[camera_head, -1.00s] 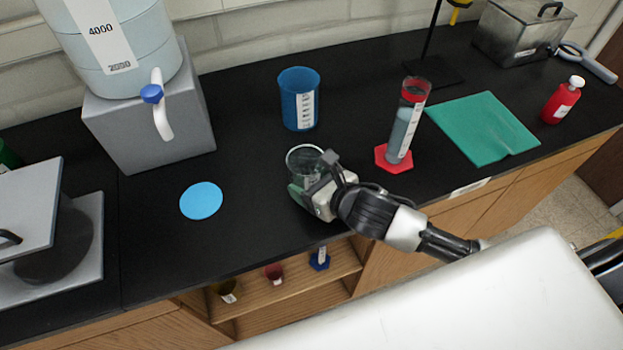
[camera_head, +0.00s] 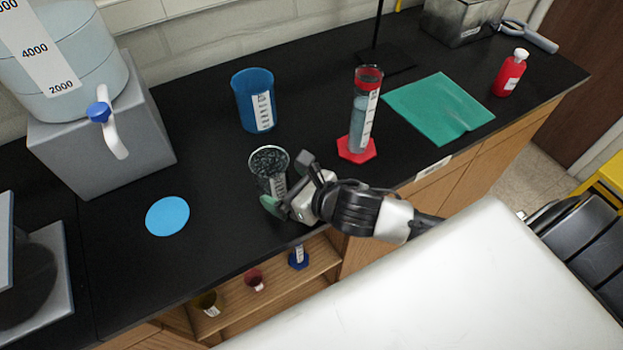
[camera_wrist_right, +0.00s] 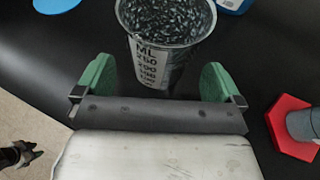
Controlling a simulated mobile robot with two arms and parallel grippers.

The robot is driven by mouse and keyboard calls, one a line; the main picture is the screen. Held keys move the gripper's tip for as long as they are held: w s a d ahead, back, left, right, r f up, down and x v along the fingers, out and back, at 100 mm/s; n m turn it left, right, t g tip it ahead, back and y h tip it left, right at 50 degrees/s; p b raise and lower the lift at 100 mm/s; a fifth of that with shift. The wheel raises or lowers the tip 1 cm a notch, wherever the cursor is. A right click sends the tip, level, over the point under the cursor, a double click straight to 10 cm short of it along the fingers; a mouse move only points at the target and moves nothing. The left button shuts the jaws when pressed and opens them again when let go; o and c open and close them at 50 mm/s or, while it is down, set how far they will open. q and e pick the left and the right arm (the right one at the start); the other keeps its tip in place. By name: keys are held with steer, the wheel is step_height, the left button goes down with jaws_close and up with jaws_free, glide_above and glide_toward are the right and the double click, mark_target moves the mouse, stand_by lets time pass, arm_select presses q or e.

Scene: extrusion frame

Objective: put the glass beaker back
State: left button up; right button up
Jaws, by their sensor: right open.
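The glass beaker (camera_head: 268,165) stands upright on the black bench, near its front edge. In the right wrist view the beaker (camera_wrist_right: 160,65) shows its printed scale, and its inside looks dark and speckled. My right gripper (camera_head: 283,200) is open at the near side of the beaker. In the wrist view its two green fingers (camera_wrist_right: 157,82) are spread to the left and right of the beaker's lower part, with gaps on both sides. A flat light blue disc (camera_head: 167,216) lies on the bench left of the beaker.
A blue plastic beaker (camera_head: 254,100) stands behind the glass one. A graduated cylinder (camera_head: 361,115) on a red base stands to the right, beside a green cloth (camera_head: 438,107). A large water jug (camera_head: 70,60) sits on a grey block (camera_head: 100,145) at left. Bench between disc and beaker is clear.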

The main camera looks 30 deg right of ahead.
steer(key=b+v, duration=0.1)
steer(key=v, duration=0.7)
steer(key=shift+f, duration=0.1)
steer(key=shift+s+d+r, duration=0.2)
steer(key=shift+s+r, duration=0.05)
steer(key=shift+s, duration=0.15)
